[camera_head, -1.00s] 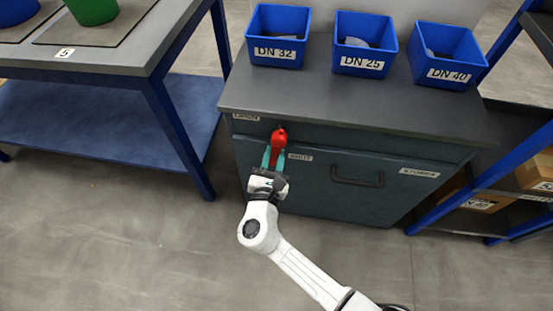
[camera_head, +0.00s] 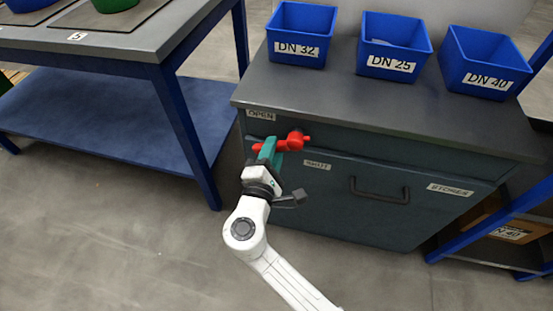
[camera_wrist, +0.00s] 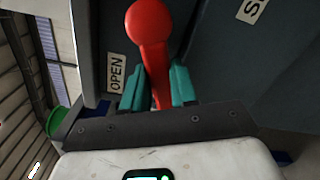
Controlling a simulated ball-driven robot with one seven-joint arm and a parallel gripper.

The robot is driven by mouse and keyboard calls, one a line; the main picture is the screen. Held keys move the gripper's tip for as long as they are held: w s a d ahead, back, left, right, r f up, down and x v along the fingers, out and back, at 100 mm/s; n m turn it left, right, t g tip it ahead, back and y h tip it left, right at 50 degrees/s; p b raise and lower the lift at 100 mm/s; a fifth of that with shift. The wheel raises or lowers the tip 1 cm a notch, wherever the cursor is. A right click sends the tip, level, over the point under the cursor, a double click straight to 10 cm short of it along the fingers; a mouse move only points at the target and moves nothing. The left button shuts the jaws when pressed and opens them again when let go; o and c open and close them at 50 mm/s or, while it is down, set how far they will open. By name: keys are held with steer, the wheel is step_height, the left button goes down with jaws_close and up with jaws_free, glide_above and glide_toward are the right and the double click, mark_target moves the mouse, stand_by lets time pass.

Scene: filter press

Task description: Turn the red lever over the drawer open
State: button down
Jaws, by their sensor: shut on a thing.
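The red lever (camera_head: 298,141) is on the front of the dark cabinet, over the drawer (camera_head: 365,196). Its round pivot end is at the right and its handle points left, roughly level, below the OPEN label (camera_head: 260,115). The SHUT label (camera_head: 317,165) is below the pivot. My gripper (camera_head: 272,149) is shut on the handle with its teal fingers. In the wrist view the lever (camera_wrist: 149,28) runs down between the two fingers of my gripper (camera_wrist: 158,88), with the OPEN label (camera_wrist: 116,74) beside it. The handle's far end is partly hidden by the fingers.
Blue bins marked DN 32 (camera_head: 296,50), DN 25 (camera_head: 391,65) and DN 40 (camera_head: 486,80) stand on the cabinet top. A blue-legged table (camera_head: 100,55) stands at the left and a blue shelf rack (camera_head: 500,255) at the right. Floor in front is clear.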

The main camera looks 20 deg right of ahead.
steer(key=shift+w+a+r+m+b, duration=0.1)
steer(key=shift+r+m+b, duration=0.3)
steer(key=shift+m, duration=0.45)
steer(key=shift+s+a+r+m+b, duration=0.1)
steer(key=shift+r+m+b, duration=0.15)
steer(key=shift+m+b, duration=0.4)
steer(key=shift+w+r+m+b, duration=0.1)
steer(key=shift+r+m+b, duration=0.25)
steer(key=shift+m, duration=0.65)
steer(key=shift+r, duration=0.1)
steer(key=c, duration=0.9)
jaws_free()
steer(key=p+v, duration=0.2)
steer(key=v, duration=0.8)
steer(key=shift+s+a+p, duration=0.2)
steer(key=shift+s+p, duration=0.1)
steer(key=shift+p, duration=0.05)
